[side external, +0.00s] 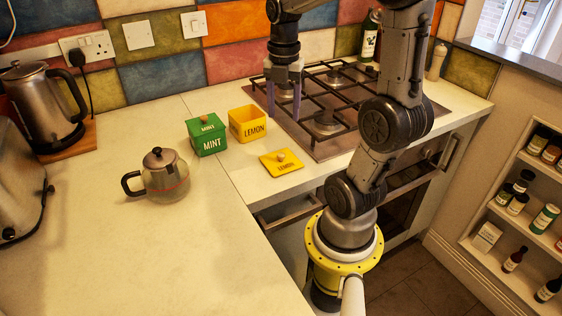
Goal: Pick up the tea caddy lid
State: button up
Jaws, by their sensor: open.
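The yellow lemon caddy lid (283,165), with a small round wooden knob, lies flat on the counter near the front edge. The open yellow lemon caddy (248,125) stands just behind it and to its left. A green mint caddy (207,136) stands left of the yellow one, with its green lid and wooden knob on top. My gripper (284,112) points down, open and empty, over the left edge of the hob. It is above and behind the yellow lid, apart from it.
A glass teapot (160,175) stands left of the caddies. The hob (345,108) with raised black grates is to the right. A steel kettle (42,105) and a bottle (370,38) stand farther off. The front left counter is clear.

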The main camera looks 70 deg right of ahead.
send_over(281, 154)
jog(key=d, duration=0.1)
notch_tip(281, 154, down, 6)
jog(key=shift+s+f, duration=0.1)
jog(key=shift+s, duration=0.05)
jog(key=shift+a+f, duration=0.2)
jog(key=shift+f, duration=0.65)
jog(key=shift+a+f, duration=0.15)
jog(key=shift+f, duration=0.75)
jog(key=shift+a+f, duration=0.2)
jog(key=shift+f, duration=0.65)
grip_shut()
